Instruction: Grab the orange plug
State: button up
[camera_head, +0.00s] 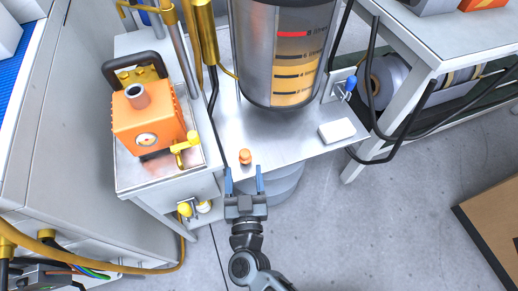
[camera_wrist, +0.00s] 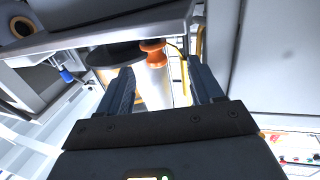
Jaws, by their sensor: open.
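The orange plug (camera_head: 245,157) stands on the metal shelf near its front edge, below the large tank. My gripper (camera_head: 245,180) is open and empty at that edge. Its two blue-grey fingers point toward the plug, one to each side of its line, and the plug is just beyond the fingertips. In the wrist view the plug (camera_wrist: 152,46) shows beyond and between the open fingers (camera_wrist: 160,75). Its far side is hidden.
An orange pump box (camera_head: 148,120) with a gauge and yellow valve stands left. The tank (camera_head: 285,50) stands behind the plug. A white block (camera_head: 337,130) lies right on the shelf (camera_head: 290,148). Black cables hang further right, and a cardboard box (camera_head: 492,225) is on the floor.

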aim_at(244, 149)
jog(key=shift+w+d+r+b, duration=0.1)
jog(key=shift+w+b, duration=0.3)
jog(key=shift+w, duration=1.6)
jog(key=shift+w+d+r+b, duration=0.1)
jog(key=shift+w+b, duration=0.25)
jog(key=shift+w, duration=1.6)
jog(key=shift+c, duration=0.3)
jog(key=c, duration=1)
